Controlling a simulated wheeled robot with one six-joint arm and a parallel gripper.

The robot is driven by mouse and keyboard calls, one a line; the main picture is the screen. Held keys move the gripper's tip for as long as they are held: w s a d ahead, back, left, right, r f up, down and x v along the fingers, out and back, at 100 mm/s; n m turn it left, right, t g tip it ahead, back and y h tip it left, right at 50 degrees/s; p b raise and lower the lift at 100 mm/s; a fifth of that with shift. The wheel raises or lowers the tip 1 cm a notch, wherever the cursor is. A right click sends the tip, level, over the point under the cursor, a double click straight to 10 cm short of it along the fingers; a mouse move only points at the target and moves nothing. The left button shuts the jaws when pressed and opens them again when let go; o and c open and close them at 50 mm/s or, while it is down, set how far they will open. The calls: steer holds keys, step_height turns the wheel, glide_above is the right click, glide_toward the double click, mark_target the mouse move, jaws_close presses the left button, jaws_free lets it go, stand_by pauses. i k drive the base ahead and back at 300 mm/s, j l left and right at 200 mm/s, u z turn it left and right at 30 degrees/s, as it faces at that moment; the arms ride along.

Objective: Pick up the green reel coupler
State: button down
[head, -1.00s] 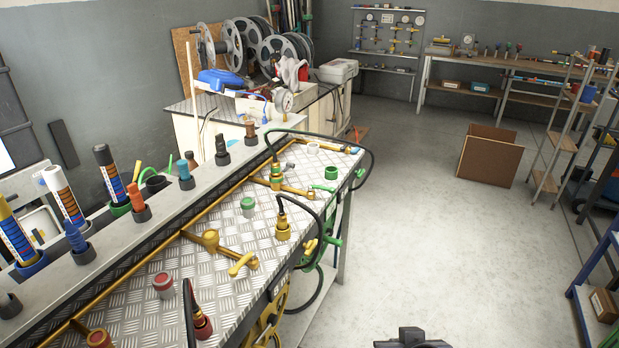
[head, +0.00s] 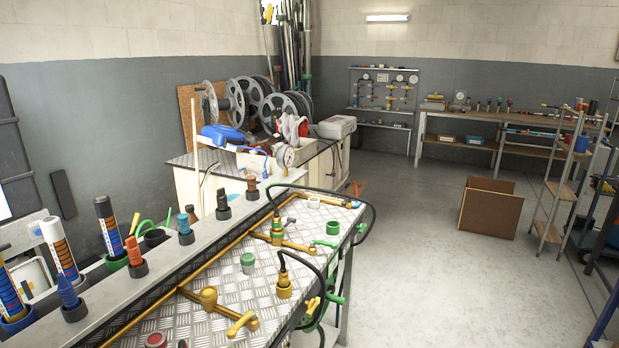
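A brass coupler with a green band (head: 277,232) stands upright on the diamond-plate bench top (head: 225,300), at the far part of the bench in the head view. A black hose leads from its top and arcs to the right over the bench edge. It looks like the green reel coupler, and it sits by a brass pipe fitting. A plain brass coupler (head: 284,281), also with a black hose, stands nearer. My gripper is not in view.
Green-topped caps (head: 248,263) and a green lever (head: 326,243) are also on the bench. A raised grey rail (head: 150,270) with capped tubes runs along its left side. The floor (head: 420,270) to the right is clear up to a brown box (head: 488,207).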

mark_target(276, 218)
steer(key=i+l+u, duration=0.1)
steer(key=i+u, duration=0.2)
steer(key=i+l+u, duration=0.35)
steer(key=i, duration=0.15)
steer(key=i+l+u, duration=0.3)
steer(key=i+j, duration=0.05)
steer(key=i, duration=0.05)
